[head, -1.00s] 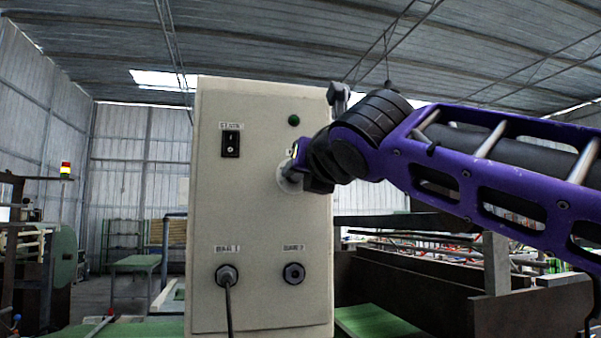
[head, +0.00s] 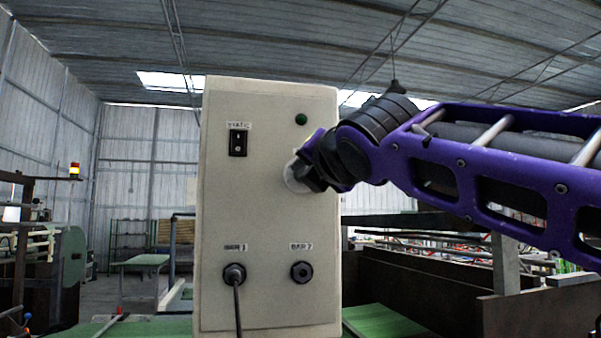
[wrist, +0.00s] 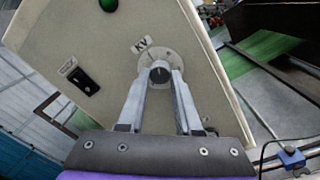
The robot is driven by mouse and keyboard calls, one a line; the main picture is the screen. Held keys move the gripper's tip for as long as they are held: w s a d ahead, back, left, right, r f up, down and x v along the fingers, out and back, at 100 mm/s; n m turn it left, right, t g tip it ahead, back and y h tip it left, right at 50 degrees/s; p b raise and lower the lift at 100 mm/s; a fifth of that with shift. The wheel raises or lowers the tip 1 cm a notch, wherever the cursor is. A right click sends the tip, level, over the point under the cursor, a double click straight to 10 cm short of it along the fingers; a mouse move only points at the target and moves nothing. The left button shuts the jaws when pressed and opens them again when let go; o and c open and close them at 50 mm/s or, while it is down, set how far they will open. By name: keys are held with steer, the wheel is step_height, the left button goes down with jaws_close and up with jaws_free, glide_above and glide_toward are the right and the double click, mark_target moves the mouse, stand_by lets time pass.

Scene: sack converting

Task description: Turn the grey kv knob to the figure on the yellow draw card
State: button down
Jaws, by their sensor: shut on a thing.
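The grey kv knob (wrist: 160,73) sits on a pale round dial (wrist: 148,58) on the front of the beige control box (head: 225,205). A label reading KV is beside the dial in the wrist view. My gripper (wrist: 160,80) is shut on the knob, with one finger on each side. In the head view my gripper (head: 308,172) covers the knob, and only the left part of the dial shows. The dial's figures and the knob's pointer are too small to read. I see no yellow draw card in either current view.
The box also carries a black rocker switch (head: 238,142), a green lamp (head: 300,119), a BAR 1 socket with a cable (head: 235,274) and an empty BAR 2 socket (head: 301,272). Dark machine frames stand at the right.

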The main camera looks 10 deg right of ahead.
stand_by(0.3)
steer(key=c, duration=0.6)
jaws_free()
steer(key=s+b, duration=0.1)
steer(key=s, duration=1.6)
steer(key=shift+s+d+f, duration=0.2)
steer(key=shift+d, duration=0.15)
